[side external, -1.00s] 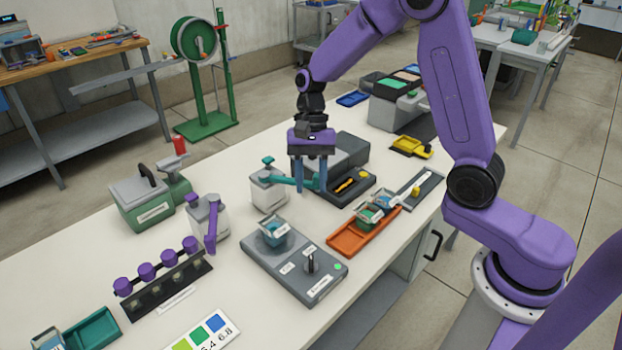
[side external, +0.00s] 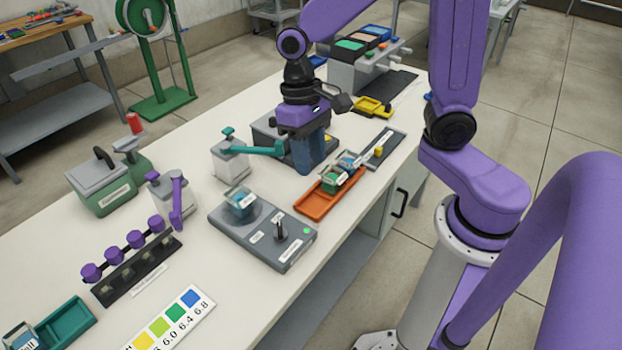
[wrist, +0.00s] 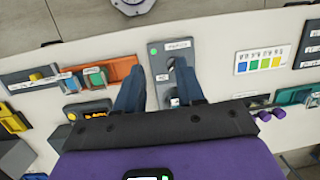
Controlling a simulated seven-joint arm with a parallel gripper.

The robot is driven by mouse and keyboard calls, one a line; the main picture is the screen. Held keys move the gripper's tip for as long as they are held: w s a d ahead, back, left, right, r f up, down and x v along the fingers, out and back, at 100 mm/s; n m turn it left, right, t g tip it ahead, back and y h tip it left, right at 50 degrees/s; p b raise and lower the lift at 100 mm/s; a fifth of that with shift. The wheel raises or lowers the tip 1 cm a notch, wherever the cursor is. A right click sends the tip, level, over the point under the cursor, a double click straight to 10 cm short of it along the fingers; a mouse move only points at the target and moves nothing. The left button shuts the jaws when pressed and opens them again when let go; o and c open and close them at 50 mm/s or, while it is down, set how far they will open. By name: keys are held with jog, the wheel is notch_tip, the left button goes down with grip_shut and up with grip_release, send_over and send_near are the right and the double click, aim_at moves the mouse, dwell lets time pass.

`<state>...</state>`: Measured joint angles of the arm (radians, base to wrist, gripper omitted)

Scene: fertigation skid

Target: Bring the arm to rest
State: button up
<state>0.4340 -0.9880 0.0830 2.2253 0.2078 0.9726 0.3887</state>
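My gripper (side external: 308,166) hangs over the white bench (side external: 140,235) with its fingers pointing down. In the side view it is just right of the teal lever (side external: 262,149) and behind the orange tray (side external: 312,208). In the wrist view, the two blue fingers (wrist: 158,80) stand apart with nothing between them. The grey stirrer unit (wrist: 157,53) shows beyond and between them. I cannot tell the exact height of the fingertips above the bench.
The stirrer unit carries a blue beaker (side external: 241,203). A purple-knobbed manifold (side external: 135,268), a green cooler-like box (side external: 102,188) and a colour chart (side external: 172,318) lie left or in front. A yellow tray (side external: 370,107) is behind right.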

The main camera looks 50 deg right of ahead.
jog(key=s+d+r+n+t, duration=0.1)
jog(key=s+d+n, duration=0.1)
jog(key=s+n, duration=0.4)
jog(key=s+d+r+n+t, duration=0.1)
jog(key=s+d+n, duration=0.1)
jog(key=s+n, duration=0.4)
jog(key=shift+s+d, duration=0.35)
jog(key=shift+s, duration=0.95)
